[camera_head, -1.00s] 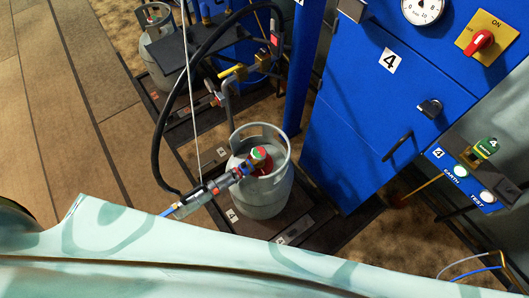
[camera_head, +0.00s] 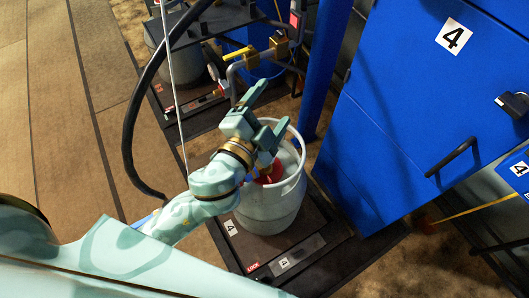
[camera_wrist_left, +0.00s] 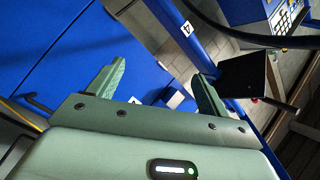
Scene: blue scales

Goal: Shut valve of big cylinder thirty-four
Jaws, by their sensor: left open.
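A grey-white gas cylinder (camera_head: 268,213) stands upright on a dark scale platform marked 4 (camera_head: 320,238). No number thirty-four is readable on it. Its red valve part (camera_head: 273,174) shows inside the open collar, partly hidden by my left gripper and the collar rim. My left gripper (camera_head: 275,103) is open and empty, over the collar's upper left side in the head view, its fingers pointing up and right. I cannot tell its height above the valve. In the left wrist view its two fingers (camera_wrist_left: 160,70) are spread, with neither cylinder nor valve visible between them. My right gripper is not in view.
A blue cabinet (camera_head: 395,105) marked 4 stands right of the cylinder, with a black handle (camera_head: 452,157). A blue post (camera_head: 322,75) and pipework with a yellow-handled valve (camera_head: 237,53) stand behind. A black hose (camera_head: 130,130) hangs left. Wooden floor (camera_head: 75,130) is clear at left.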

